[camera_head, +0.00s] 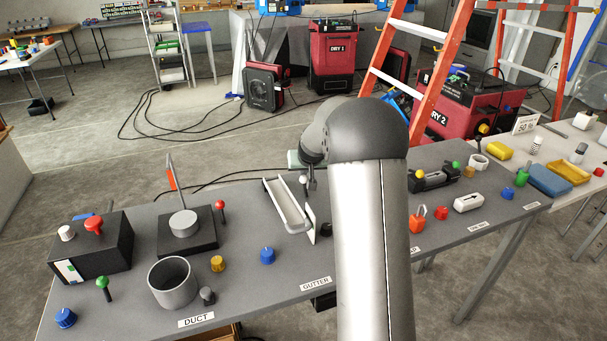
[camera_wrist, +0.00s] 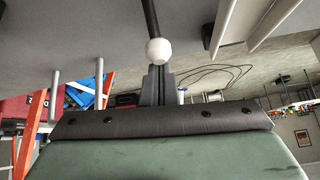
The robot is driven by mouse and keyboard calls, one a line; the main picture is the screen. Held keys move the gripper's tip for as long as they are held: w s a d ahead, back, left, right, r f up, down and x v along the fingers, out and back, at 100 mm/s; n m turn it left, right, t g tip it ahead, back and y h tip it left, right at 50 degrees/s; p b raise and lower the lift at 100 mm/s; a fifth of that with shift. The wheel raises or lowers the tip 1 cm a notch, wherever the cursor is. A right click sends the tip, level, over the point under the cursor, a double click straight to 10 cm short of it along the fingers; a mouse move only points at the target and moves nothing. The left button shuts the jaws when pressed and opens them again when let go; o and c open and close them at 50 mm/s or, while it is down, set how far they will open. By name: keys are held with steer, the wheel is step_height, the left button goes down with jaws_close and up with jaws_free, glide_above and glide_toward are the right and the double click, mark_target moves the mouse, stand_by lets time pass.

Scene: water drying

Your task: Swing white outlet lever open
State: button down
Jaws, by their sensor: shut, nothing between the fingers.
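The white outlet lever is a dark rod with a white ball knob. The knob (camera_wrist: 158,52) is in the middle of the wrist view, right at the tips of my gripper (camera_wrist: 157,72); I cannot tell whether they touch. In the head view the small white knob (camera_head: 303,180) shows beside my gripper fingers (camera_head: 312,186), by the gutter channel (camera_head: 286,206). My gripper is shut with nothing between its fingers. My arm hides part of the table right of the gutter and the lever's lower part is hard to see there.
A dark box with a red knob (camera_head: 93,226), a grey cup (camera_head: 172,283) and a black plate with a round disc (camera_head: 184,224) stand left. A blue knob (camera_head: 267,256) sits before the gutter. A red padlock (camera_head: 417,220) and white block (camera_head: 468,203) lie right.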

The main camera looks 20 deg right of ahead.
mark_target(306, 177)
steer(key=shift+s+t+b, duration=0.6)
steer(key=shift+t+b, duration=0.1)
steer(key=shift+b, duration=1.55)
steer(key=shift+s+t+b, duration=0.25)
steer(key=shift+t+b, duration=0.05)
steer(key=shift+b, duration=0.7)
steer(key=b, duration=0.2)
steer(key=s+b, duration=0.1)
steer(key=shift+s+a+b, duration=0.2)
steer(key=shift+s+b, duration=0.1)
steer(key=shift+b, duration=0.05)
steer(key=s+b, duration=0.2)
steer(key=b, duration=0.1)
steer(key=shift+f, duration=0.2)
steer(key=shift+s+a+r, duration=0.1)
steer(key=shift+r, duration=0.25)
steer(key=shift+w+f, duration=0.35)
steer(key=shift+w, duration=0.5)
